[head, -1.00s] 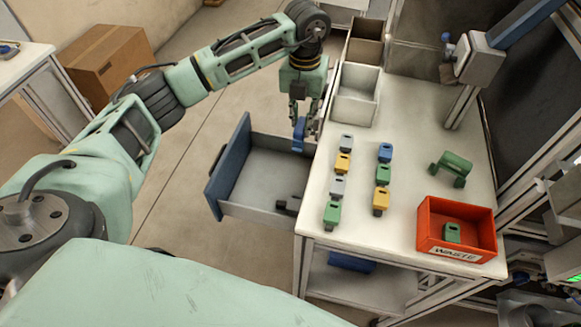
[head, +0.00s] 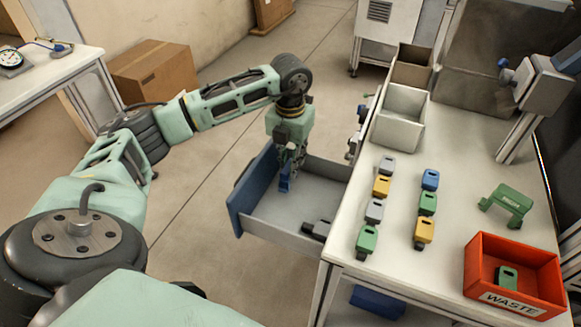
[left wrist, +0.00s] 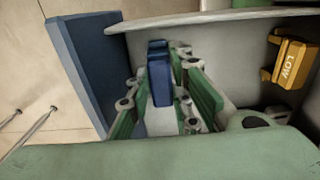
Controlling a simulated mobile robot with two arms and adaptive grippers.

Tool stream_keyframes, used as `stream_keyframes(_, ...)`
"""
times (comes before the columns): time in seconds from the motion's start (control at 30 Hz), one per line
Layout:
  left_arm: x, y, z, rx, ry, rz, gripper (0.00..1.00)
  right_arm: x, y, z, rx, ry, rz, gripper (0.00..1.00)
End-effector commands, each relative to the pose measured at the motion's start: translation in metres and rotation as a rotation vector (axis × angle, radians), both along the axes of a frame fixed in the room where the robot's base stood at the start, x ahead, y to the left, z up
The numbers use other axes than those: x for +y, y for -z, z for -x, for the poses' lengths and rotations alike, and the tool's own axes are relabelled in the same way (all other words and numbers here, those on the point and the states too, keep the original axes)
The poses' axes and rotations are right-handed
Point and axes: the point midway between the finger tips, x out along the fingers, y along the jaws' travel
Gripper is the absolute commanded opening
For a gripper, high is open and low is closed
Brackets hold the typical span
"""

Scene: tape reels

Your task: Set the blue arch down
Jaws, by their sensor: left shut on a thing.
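The blue arch (head: 285,180) is between the fingers of my left gripper (head: 287,173), which is shut on it. It also shows in the left wrist view (left wrist: 158,80), upright between the green-padded fingers (left wrist: 166,100). In the head view the gripper is over the open drawer (head: 325,172), close behind its blue front panel (head: 245,203). I cannot tell whether the arch touches the drawer floor. My right gripper is not in view.
A dark piece (head: 316,229) lies in the drawer's near right part. The worktable (head: 395,265) holds several coloured blocks, a green arch (head: 507,203), a grey bin (head: 400,118) and a red waste box (head: 515,300). The left wrist view shows a yellow piece marked LOW (left wrist: 290,62).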

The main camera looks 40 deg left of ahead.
Motion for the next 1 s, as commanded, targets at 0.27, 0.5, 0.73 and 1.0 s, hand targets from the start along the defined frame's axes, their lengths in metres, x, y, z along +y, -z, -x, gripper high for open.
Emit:
stream_keyframes(0.27, 0.0000, 0.0056, -0.0004, -0.001, 0.000, 0.000, 0.00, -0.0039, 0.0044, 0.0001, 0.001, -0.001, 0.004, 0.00)
stream_keyframes(0.5, -0.0001, 0.0089, -0.0003, 0.000, 0.000, 0.000, 0.26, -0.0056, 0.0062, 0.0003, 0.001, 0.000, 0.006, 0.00)
stream_keyframes(0.73, -0.0001, 0.0088, -0.0003, 0.000, 0.000, 0.000, 0.38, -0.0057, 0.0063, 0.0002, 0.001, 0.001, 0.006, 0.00)
stream_keyframes(1.0, -0.0002, 0.0034, -0.0006, -0.002, 0.000, 0.000, 0.38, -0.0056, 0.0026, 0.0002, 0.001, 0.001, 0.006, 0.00)
